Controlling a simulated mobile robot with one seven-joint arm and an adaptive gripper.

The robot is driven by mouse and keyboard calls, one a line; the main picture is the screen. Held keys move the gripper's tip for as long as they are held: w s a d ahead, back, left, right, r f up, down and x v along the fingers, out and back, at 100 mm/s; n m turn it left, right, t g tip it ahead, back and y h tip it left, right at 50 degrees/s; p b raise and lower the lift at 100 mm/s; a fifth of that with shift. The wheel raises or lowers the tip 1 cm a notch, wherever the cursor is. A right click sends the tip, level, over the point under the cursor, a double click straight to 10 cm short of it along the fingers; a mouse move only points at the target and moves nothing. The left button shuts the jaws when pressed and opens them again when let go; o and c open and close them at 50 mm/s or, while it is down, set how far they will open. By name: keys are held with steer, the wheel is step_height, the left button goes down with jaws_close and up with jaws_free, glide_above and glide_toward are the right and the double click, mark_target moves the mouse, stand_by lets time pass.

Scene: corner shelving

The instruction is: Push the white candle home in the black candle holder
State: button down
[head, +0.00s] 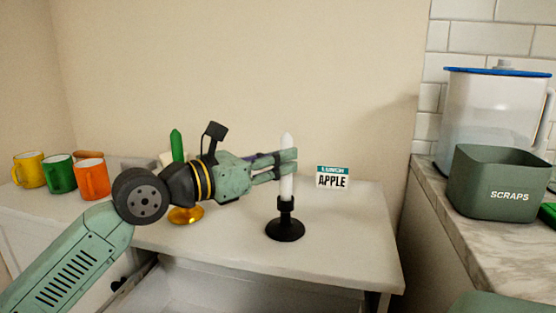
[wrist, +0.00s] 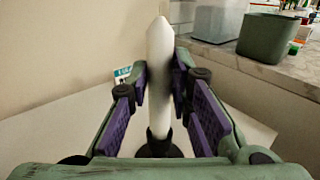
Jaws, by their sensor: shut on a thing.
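The white candle (head: 287,180) stands upright with its lower end at the cup of the black candle holder (head: 285,231) in the head view. The holder rests on the white shelf top. My gripper (head: 288,165) reaches in from the left and is shut on the candle at mid-height. In the wrist view the candle (wrist: 160,80) stands between the purple finger pads of my gripper (wrist: 166,88). The black holder (wrist: 160,147) shows below it. How deep the candle sits in the cup is hidden.
A green candle (head: 177,146) in a gold holder (head: 186,214) stands behind my arm. Several mugs, including an orange one (head: 92,180), stand at the left. An APPLE box (head: 332,177) is behind the candle. A SCRAPS bin (head: 502,184) is on the right counter. An open drawer lies below.

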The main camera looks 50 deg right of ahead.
steer(key=shift+f+b, duration=0.35)
steer(key=shift+f, duration=0.05)
steer(key=c, duration=1.4)
jaws_free()
steer(key=shift+o, duration=0.2)
steer(key=shift+a, duration=0.1)
steer(key=v, duration=1.2)
